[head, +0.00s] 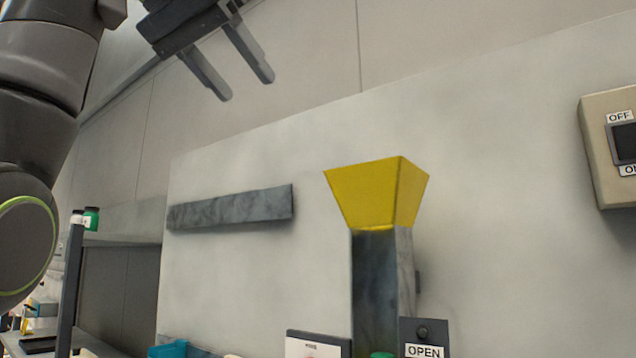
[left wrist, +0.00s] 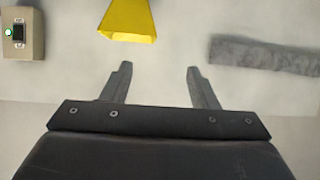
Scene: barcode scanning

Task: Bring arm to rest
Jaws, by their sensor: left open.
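My left gripper (head: 246,90) is at the top of the head view, pointing down and to the right. Its two fingers are apart with nothing between them. In the left wrist view the open gripper (left wrist: 158,80) shows both fingers spread and empty, with the pale wall panel beyond. My left arm comes in along the left edge of the head view. My right gripper is in neither view.
A yellow funnel (head: 378,195) tops a grey column (head: 378,290) before the wall panel (head: 240,270). A grey ledge (head: 232,208) is left of it. A switch box (head: 594,150) is at the right. An OPEN-labelled panel (head: 424,338) is below. Bare wall surrounds the gripper.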

